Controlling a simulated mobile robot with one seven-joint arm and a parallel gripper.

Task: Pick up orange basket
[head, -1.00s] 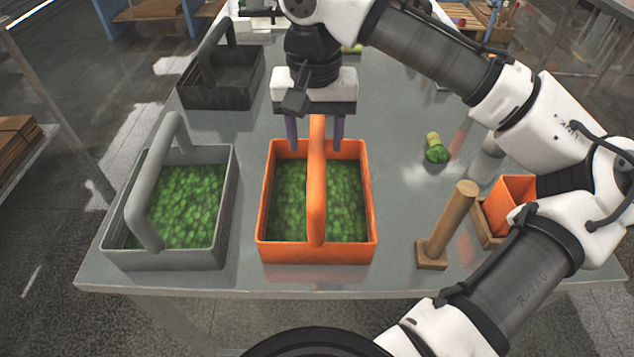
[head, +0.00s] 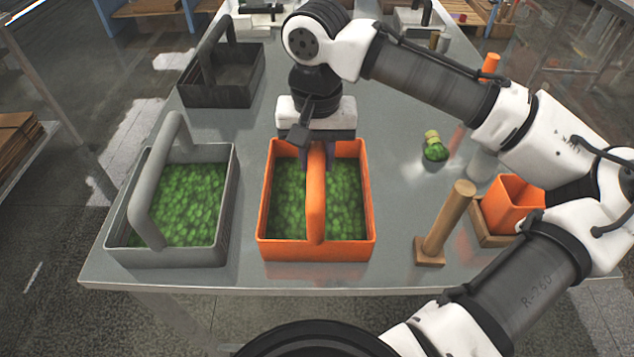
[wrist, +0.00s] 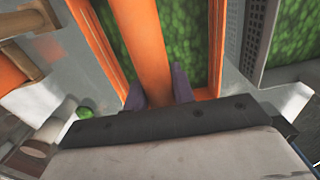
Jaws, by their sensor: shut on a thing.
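The orange basket (head: 266,225) stands on the grey table in the middle of the head view, filled with green leafy stuff and with an arched orange handle (head: 316,195) running over its middle. My gripper (head: 317,160) is at the far part of the handle, pointing down, with one finger on each side of it. In the wrist view the two fingers (wrist: 158,90) sit on either side of the orange handle (wrist: 148,45) and are shut on it. The basket appears to rest on the table. The handle's far end is hidden behind my gripper.
A grey basket (head: 118,240) of green stuff stands to the left, a dark empty basket (head: 222,92) behind it. To the right are a wooden post (head: 447,225), an orange container (head: 512,205) in a wooden holder, and a small green-filled item (head: 435,148) lying on the table.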

